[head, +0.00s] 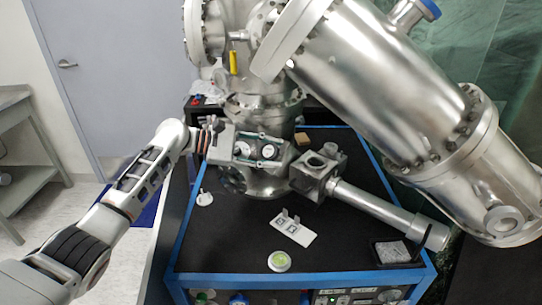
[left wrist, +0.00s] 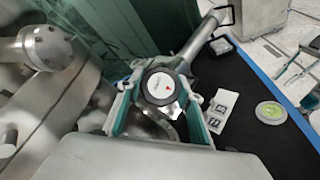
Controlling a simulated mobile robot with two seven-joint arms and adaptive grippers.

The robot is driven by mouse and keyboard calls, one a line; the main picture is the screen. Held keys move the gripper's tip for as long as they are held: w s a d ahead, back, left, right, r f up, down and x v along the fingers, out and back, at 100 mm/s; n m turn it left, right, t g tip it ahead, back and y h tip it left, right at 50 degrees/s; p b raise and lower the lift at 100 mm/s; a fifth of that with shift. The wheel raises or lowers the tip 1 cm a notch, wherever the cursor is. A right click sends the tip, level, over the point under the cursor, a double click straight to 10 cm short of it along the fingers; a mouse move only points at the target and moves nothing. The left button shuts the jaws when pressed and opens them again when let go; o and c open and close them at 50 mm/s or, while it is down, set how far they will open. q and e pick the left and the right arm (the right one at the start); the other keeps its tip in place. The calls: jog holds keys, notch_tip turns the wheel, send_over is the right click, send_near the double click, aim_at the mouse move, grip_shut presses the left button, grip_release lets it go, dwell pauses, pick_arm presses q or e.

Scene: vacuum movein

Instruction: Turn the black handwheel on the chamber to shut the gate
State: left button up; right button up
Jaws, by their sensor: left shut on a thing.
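The black handwheel (left wrist: 160,86) shows in the left wrist view as a dark rim around a pale round face with a small red mark. In the head view the handwheel (head: 268,152) is partly hidden by my gripper, in front of the metal chamber (head: 264,108). My left gripper (head: 274,150) reaches in from the left and is shut on the handwheel. In the left wrist view its two teal-edged fingers stand on either side of the rim. The gate itself cannot be seen. My right gripper is in neither view.
A large steel cylinder (head: 385,85) overhangs the right side. A metal block (head: 318,175) with a long tube (head: 378,207) lies right of the handwheel. A white card (head: 293,232) and a round green-centred disc (head: 279,261) lie on the black cart top (head: 225,240).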

pick_arm(q)
jog(key=shift+m+g, duration=0.5)
jog(key=shift+m, duration=0.3)
jog(key=shift+w+r+m+g+y, duration=0.1)
jog(key=shift+r+m+g+y, duration=0.2)
jog(key=shift+m+y, duration=0.15)
jog(key=p, duration=0.1)
jog(key=m+p, duration=0.1)
jog(key=p, duration=0.1)
jog(key=shift+w+r+y, duration=0.15)
jog(key=shift+r+y, duration=0.1)
jog(key=shift+r, duration=0.1)
jog(key=shift+f+g+p, duration=0.2)
jog(key=shift+g+p, duration=0.1)
jog(key=shift+p, duration=0.2)
jog(key=shift+f+m, duration=0.1)
jog(key=shift+m, duration=0.15)
jog(key=shift+f, duration=0.1)
jog(key=o, duration=1.2)
jog(key=shift+c, duration=0.2)
jog(key=shift+s+f, duration=0.15)
jog(key=shift+s, duration=0.05)
